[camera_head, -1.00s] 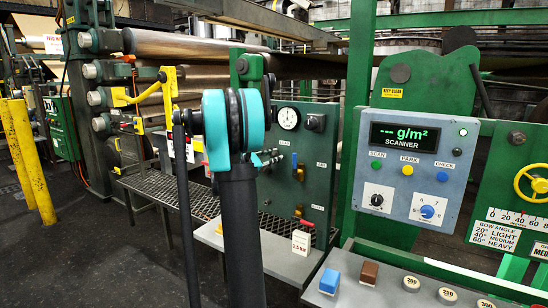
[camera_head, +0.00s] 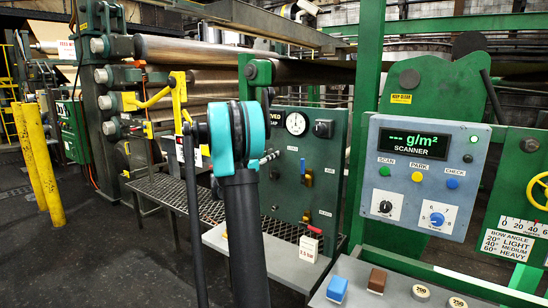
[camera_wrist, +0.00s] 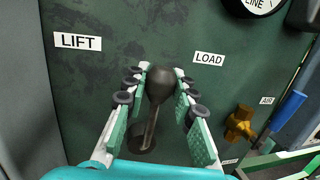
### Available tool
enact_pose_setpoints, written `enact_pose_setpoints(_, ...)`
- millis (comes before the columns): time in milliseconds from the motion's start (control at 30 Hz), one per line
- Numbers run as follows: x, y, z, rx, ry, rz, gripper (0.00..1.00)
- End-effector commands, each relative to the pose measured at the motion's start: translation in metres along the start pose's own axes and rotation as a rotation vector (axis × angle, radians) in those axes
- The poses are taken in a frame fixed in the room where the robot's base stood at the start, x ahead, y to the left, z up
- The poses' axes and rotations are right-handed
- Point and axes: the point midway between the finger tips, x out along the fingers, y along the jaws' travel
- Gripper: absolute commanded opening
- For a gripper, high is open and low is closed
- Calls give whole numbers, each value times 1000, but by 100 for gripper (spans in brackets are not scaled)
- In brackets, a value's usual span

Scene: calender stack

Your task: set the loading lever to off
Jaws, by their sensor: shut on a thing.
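The loading lever (camera_wrist: 151,120) is a dark rod with a rounded black knob, on a dark green panel. In the wrist view it rises from a round base and leans up and slightly right. Its knob lies between the LIFT label (camera_wrist: 78,41) and the LOAD label (camera_wrist: 209,59). My gripper (camera_wrist: 163,73) has its green-padded fingers on both sides of the knob and is shut on it. I see no label for off.
On the panel are a round gauge (camera_head: 296,123) and a brass valve with a blue handle (camera_head: 302,167); the valve (camera_wrist: 240,125) also shows in the wrist view. A scanner box (camera_head: 423,178) stands right. A grey ledge (camera_head: 280,262) with a white tag sits below the panel.

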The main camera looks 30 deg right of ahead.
Motion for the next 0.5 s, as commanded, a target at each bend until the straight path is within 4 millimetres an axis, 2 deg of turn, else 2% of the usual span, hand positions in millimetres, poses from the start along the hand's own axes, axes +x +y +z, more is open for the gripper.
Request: enact_pose_setpoints(500, -2, 6, 0, -44, -8, 9, 0)
